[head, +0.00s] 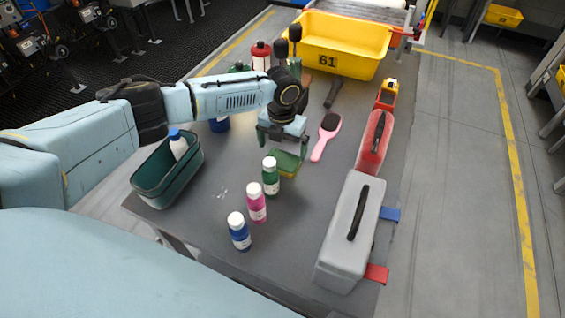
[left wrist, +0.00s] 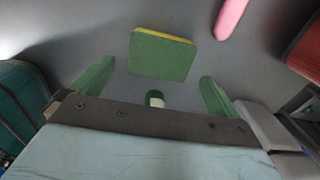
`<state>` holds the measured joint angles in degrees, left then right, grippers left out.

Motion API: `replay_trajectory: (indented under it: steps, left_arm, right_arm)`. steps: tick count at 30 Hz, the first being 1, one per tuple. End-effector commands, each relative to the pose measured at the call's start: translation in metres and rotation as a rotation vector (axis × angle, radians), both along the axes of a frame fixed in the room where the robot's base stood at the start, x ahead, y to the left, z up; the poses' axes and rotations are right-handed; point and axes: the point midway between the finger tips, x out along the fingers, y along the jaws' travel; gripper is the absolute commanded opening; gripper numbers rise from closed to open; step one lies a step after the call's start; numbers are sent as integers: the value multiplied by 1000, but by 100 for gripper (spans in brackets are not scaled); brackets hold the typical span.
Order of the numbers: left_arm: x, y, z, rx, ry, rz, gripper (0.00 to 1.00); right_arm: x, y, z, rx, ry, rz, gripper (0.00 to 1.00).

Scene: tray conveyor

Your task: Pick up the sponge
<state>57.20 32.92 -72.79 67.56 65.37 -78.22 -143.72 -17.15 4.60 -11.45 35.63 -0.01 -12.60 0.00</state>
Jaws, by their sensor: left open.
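The sponge (head: 286,165), green with a yellow layer, lies on the grey table in the head view, behind the green bottle. In the left wrist view the sponge (left wrist: 161,56) shows its broad green face and a yellow edge. My left gripper (head: 283,147) is above the sponge and partly covers it in the head view. In the left wrist view its two green fingers are spread wide and empty, with the sponge ahead of them. My right gripper is in neither view.
Near the sponge stand a green bottle (head: 270,176), a pink bottle (head: 256,203) and a blue bottle (head: 239,232). A pink brush (head: 326,137) lies to the right. Grey (head: 347,236) and red (head: 372,146) cases line the right edge; a teal bin (head: 168,180) stands left.

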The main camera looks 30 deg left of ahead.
Motion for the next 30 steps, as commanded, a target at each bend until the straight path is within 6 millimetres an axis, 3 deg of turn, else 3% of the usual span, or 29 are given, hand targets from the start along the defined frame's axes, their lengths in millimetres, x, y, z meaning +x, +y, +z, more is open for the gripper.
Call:
replay_trajectory:
  steps: [10,20,28,30]
  left_arm:
    - [-1,-1,-46,1,3,1,100]
    - [-1,-1,-52,1,1,1,100]
    - [-1,-1,-51,1,1,1,65]
    - [-1,-1,-51,1,1,1,64]
  right_arm:
    - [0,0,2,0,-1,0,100]
    - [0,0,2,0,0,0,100]
    - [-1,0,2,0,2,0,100]
    - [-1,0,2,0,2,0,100]
